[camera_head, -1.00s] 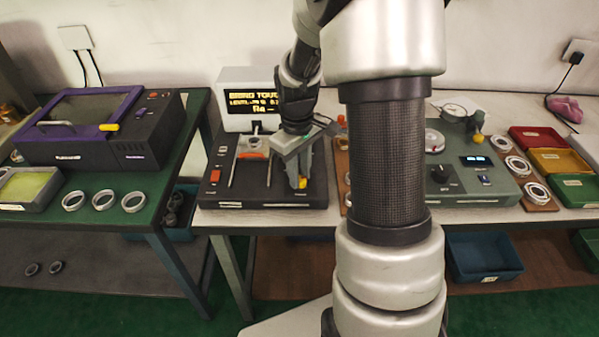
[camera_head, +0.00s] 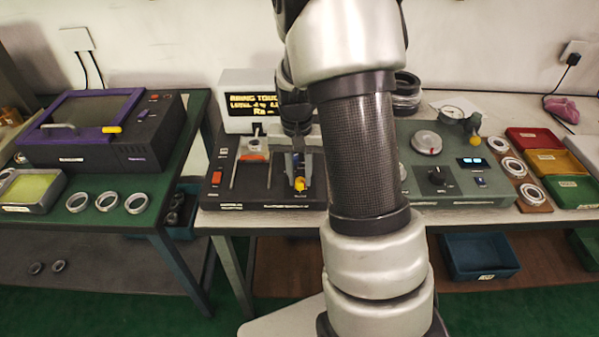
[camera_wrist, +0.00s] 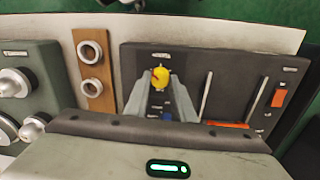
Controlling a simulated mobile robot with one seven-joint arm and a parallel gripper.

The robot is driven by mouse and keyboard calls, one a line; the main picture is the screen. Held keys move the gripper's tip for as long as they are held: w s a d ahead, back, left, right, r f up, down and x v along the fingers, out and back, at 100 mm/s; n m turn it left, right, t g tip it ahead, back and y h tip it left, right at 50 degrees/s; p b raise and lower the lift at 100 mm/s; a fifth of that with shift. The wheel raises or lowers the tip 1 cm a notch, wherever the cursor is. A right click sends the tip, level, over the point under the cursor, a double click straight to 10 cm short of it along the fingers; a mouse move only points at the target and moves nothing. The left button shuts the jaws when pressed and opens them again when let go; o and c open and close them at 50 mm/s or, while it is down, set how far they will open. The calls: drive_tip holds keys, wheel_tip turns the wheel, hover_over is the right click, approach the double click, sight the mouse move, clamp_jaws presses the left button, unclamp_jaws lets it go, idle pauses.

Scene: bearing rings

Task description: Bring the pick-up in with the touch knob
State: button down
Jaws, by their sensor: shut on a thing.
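A black measuring unit (camera_head: 223,193) stands at the left end of the middle bench. The yellow touch knob (camera_head: 299,186) is at its front right; in the wrist view the knob (camera_wrist: 160,75) sits between the fingertips. My gripper (camera_head: 298,177) points down and is shut on the knob; it also fills the wrist view (camera_wrist: 161,83). A white display (camera_head: 254,103) behind shows yellow text with "TOUCH" and "Ra"; its smaller line is not clearly readable. An orange-red part (camera_head: 252,157) lies between upright rods on the unit. I cannot pick out the pick-up surely.
A grey-green unit (camera_head: 463,196) with a dial and black knob stands to the right, partly behind my arm. Rings on a wooden board (camera_head: 532,205) and colored trays (camera_head: 563,160) are farther right. A purple-lidded machine (camera_head: 90,130) and several loose rings are on the left bench.

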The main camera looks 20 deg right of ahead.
sight(298, 179)
drive_tip(key=m+p, duration=0.1)
drive_tip(key=m, duration=0.3)
drive_tip(key=shift+m, duration=0.3)
idle(0.3)
drive_tip(key=c, duration=1.5)
unclamp_jaws()
drive_tip(key=shift+r, duration=0.1)
drive_tip(key=r+p, duration=0.1)
drive_tip(key=r, duration=0.4)
drive_tip(key=r+p, duration=0.1)
drive_tip(key=r, duration=0.5)
drive_tip(key=r+p, duration=0.1)
drive_tip(key=r, duration=0.5)
drive_tip(key=shift+w+a+r, duration=0.15)
drive_tip(key=shift+w, duration=0.1)
